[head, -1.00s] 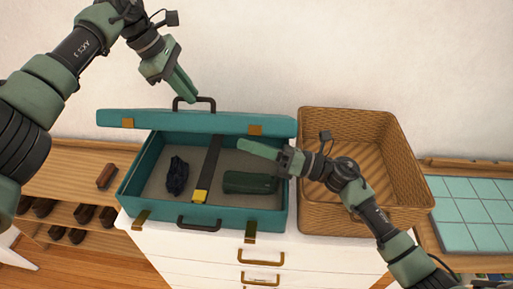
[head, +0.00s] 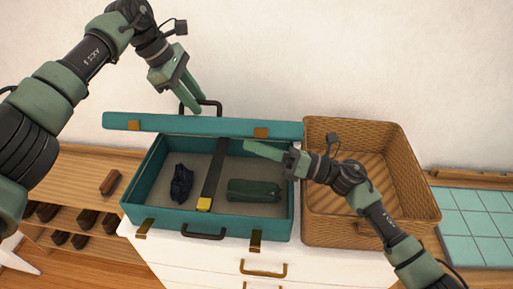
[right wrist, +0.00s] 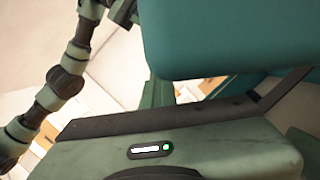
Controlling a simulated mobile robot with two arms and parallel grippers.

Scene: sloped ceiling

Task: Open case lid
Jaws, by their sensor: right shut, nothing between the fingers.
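The teal case (head: 135,206) stands on a white chest, its lid (head: 215,125) raised and tilted up at the back. A dark handle (head: 214,106) shows behind the lid. My left gripper (head: 189,96) is above the lid's far edge, beside that handle, its fingers slightly apart and empty. My right gripper (head: 262,150) is shut and empty, just below the lid's front edge at the right side of the case; contact cannot be told. In the right wrist view the lid (right wrist: 235,40) looms close at upper right. The right fingertips are hard to make out there.
Inside the case lie a dark crumpled item (head: 181,183), a black strap with a yellow end (head: 212,178) and a green rolled item (head: 253,190). A wicker basket (head: 418,205) stands close at the right, under my right arm. A wooden shoe shelf (head: 82,181) is at the left.

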